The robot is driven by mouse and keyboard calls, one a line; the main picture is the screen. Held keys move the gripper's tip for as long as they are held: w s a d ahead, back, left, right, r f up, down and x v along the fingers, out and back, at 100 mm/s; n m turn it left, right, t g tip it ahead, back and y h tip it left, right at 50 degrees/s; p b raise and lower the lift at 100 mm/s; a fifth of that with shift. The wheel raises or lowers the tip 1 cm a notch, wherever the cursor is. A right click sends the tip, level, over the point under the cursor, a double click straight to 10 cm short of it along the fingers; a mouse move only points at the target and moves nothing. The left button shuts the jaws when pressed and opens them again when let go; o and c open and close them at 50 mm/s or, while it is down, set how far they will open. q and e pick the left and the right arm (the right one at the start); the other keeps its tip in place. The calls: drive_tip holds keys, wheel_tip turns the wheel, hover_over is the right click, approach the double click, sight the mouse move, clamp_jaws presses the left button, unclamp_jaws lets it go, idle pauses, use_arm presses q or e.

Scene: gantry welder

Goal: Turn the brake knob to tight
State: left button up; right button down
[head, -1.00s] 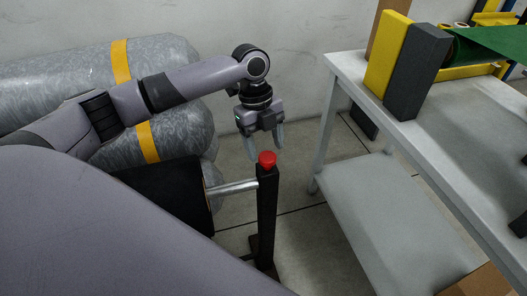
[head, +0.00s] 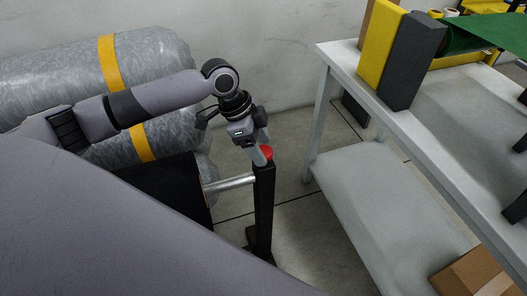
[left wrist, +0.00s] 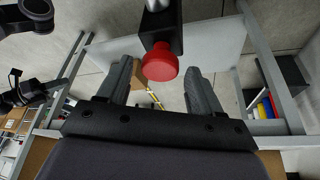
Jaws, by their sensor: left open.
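The red brake knob (head: 267,152) sits on top of a black upright post (head: 263,205), with a metal bar joining the post from the left. My left gripper (head: 262,156) is at the knob in the head view, its fingers pointing down and partly covering it. In the left wrist view the knob (left wrist: 160,63) shows between the two spread fingers (left wrist: 161,85), toward their tips. The fingers look apart from the knob, with a gap on each side.
A grey table (head: 345,62) with a lower shelf (head: 385,215) stands to the right, bearing a yellow block (head: 381,50) and a dark block (head: 412,60). Large grey wrapped rolls (head: 60,80) lie at the left. Open floor lies between post and table.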

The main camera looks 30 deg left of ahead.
use_arm(q)
drive_tip(key=shift+x, duration=1.35)
use_arm(e)
drive_tip(key=shift+r, duration=0.1)
use_arm(q)
drive_tip(key=shift+a, duration=0.1)
drive_tip(key=c, duration=0.9)
drive_tip(key=shift+r+m+p, duration=0.3)
drive_tip(key=shift+m+p, duration=0.1)
drive_tip(key=shift+p, duration=0.4)
drive_tip(key=shift+m+g+p, duration=0.5)
drive_tip(key=shift+m, duration=0.2)
drive_tip(key=shift+f+m, duration=0.15)
drive_tip(key=shift+m, duration=0.45)
use_arm(e)
drive_tip(key=shift+s+d+r, duration=0.15)
drive_tip(key=shift+d+r, duration=0.05)
drive_tip(key=shift+r, duration=0.7)
drive_tip(key=shift+d+f, duration=0.1)
drive_tip(key=shift+f, duration=0.05)
use_arm(q)
drive_tip(key=o, duration=0.9)
